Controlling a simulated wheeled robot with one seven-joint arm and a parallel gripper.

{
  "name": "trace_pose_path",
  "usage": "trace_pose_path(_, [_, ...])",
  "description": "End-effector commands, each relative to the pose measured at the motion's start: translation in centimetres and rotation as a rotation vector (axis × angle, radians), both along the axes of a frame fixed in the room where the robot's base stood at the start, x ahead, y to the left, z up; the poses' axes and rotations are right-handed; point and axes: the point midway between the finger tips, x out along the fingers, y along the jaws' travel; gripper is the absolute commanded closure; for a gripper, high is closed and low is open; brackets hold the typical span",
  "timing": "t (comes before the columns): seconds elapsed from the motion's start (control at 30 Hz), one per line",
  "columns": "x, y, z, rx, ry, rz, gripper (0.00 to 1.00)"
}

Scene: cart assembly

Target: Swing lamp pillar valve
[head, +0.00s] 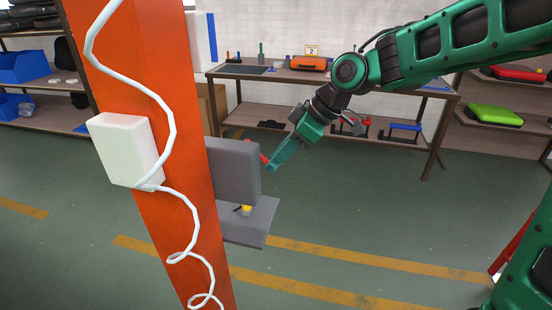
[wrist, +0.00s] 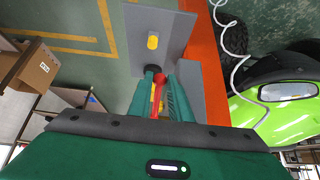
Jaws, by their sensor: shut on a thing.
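The orange pillar (head: 150,90) stands upright at the left of the head view and carries a grey box (head: 235,170) with a grey plate (head: 255,225) below it. A small red valve lever (head: 264,158) sticks out by the box's right edge. In the wrist view the red lever (wrist: 159,85) lies between the fingers of my gripper (wrist: 158,76). My gripper (head: 273,163) is shut on this lever. A yellow rounded part (wrist: 153,40) sits on the grey plate, and a dark round part (wrist: 151,71) shows by the fingertips. The fingers hide part of the lever.
A white box (head: 126,150) and a looping white cable (head: 170,120) are on the pillar. A workbench (head: 335,82) with tools stands behind my gripper. A green vehicle (wrist: 275,110) is close on the right in the wrist view.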

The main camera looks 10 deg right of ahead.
Motion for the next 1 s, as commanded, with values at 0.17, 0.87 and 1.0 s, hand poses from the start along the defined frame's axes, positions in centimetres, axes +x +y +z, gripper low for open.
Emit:
trace_pose_path(0.17, [0.3, -1.0, 1.1, 0.001, -0.01, -0.014, 0.95])
trace_pose_path(0.87, [0.1, -1.7, 2.4, 0.001, -0.01, -0.014, 1.0])
trace_pose_path(1.0, [-0.2, -1.9, 3.1, 0.001, -0.007, -0.01, 1.0])
